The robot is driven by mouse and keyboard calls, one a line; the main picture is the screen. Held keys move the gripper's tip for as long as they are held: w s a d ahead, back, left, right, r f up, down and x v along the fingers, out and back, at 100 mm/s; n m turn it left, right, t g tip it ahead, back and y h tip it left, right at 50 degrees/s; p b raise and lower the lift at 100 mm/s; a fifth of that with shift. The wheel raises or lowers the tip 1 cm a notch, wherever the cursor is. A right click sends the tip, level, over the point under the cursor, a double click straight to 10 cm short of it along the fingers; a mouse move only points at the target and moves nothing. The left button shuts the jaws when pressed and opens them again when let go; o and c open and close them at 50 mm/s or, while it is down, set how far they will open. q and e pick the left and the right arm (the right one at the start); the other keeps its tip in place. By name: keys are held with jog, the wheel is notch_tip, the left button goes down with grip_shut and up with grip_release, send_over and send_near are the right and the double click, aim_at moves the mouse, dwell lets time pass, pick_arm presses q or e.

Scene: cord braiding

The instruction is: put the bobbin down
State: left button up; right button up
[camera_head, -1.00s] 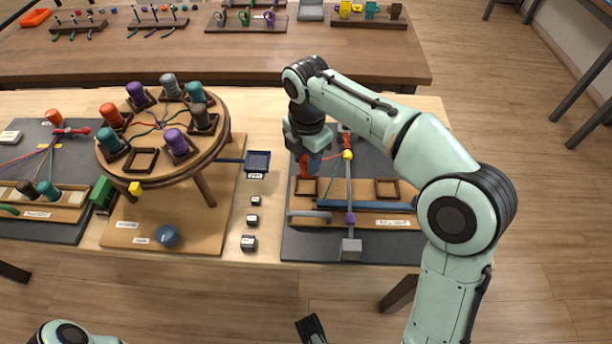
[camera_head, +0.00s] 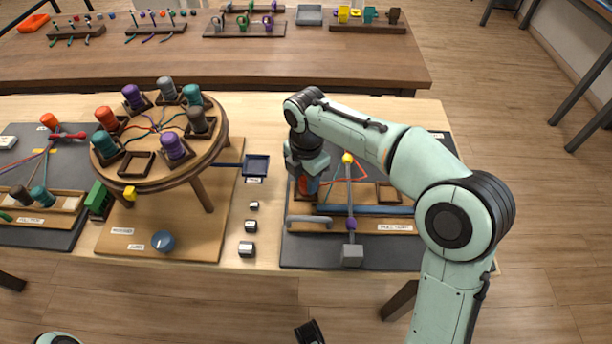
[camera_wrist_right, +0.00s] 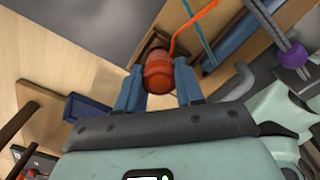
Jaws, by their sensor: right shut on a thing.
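The orange bobbin (camera_wrist_right: 158,72) is between the two blue fingers of my right gripper (camera_wrist_right: 158,84) in the right wrist view, and the gripper is shut on it. Its far end is at a dark square wooden holder (camera_wrist_right: 150,44); I cannot tell whether it rests fully inside. An orange cord (camera_wrist_right: 187,28) runs from it. In the head view my right gripper (camera_head: 307,180) points down over the left part of the right-hand board, with a little of the orange bobbin (camera_head: 302,186) showing; the holder there is mostly hidden. My left gripper is not in view.
An empty square holder (camera_head: 389,193) is at the right of the same board. A grey post with a yellow ball (camera_head: 347,158) and a blue bar (camera_head: 370,210) are close by. A round stand (camera_head: 160,178) with several bobbins and a blue tray (camera_head: 257,165) are left.

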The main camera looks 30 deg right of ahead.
jog(key=o, duration=1)
jog(key=shift+o, duration=0.2)
pick_arm(q)
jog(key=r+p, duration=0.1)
jog(key=p, duration=0.1)
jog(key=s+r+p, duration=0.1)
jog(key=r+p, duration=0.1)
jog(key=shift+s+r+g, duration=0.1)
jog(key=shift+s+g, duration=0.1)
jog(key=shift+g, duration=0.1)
pick_arm(e)
notch_tip(320, 180, up, 13)
jog(key=shift+f, duration=0.15)
